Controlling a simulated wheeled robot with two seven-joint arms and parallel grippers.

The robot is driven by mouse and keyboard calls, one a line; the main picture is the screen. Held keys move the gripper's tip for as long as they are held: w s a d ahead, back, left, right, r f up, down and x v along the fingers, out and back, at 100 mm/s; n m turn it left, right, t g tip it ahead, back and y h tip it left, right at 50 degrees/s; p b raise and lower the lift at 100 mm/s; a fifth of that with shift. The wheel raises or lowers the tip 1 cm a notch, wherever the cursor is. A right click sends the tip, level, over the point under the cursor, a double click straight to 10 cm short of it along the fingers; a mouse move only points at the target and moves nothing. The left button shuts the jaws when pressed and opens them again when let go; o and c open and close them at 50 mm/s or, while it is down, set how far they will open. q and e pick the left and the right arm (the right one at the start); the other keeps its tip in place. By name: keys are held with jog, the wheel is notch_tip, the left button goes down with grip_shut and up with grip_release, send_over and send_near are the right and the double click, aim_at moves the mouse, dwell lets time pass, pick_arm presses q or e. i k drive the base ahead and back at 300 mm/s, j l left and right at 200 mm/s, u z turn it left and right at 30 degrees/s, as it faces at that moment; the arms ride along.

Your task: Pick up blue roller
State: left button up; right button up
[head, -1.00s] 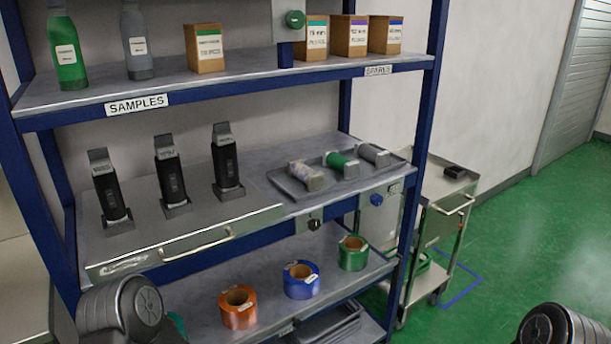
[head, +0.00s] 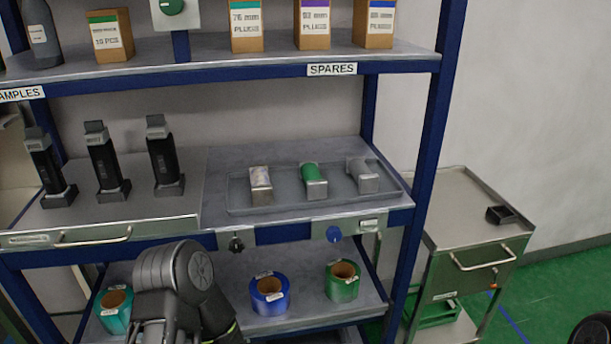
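A blue roll (head: 269,295) with a brown core and white labels stands on the lower shelf, left of a green roll (head: 342,281). On the tray of the middle shelf lie a pale patterned roller (head: 260,185), a green roller (head: 313,181) and a grey roller (head: 362,175); none of these looks blue. My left arm rises in front of the lower shelf, just left of the blue roll, with a gap between them. Its gripper fingers do not show. Only a piece of my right arm shows at the lower right edge, without its gripper.
A teal roll (head: 115,309) stands left of my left arm. The middle shelf's front edge carries a black knob (head: 236,243) and a blue knob (head: 333,234). Several black devices stand on its left. A metal cart (head: 470,217) stands right of the rack's blue post (head: 423,150).

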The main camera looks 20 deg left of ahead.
aim_at(262, 189)
jog(key=i+l+u, duration=0.1)
jog(key=l, duration=0.3)
jog(key=i+l, duration=0.1)
jog(key=l, duration=0.3)
jog(key=i+l+u, duration=0.15)
jog(key=l, duration=0.25)
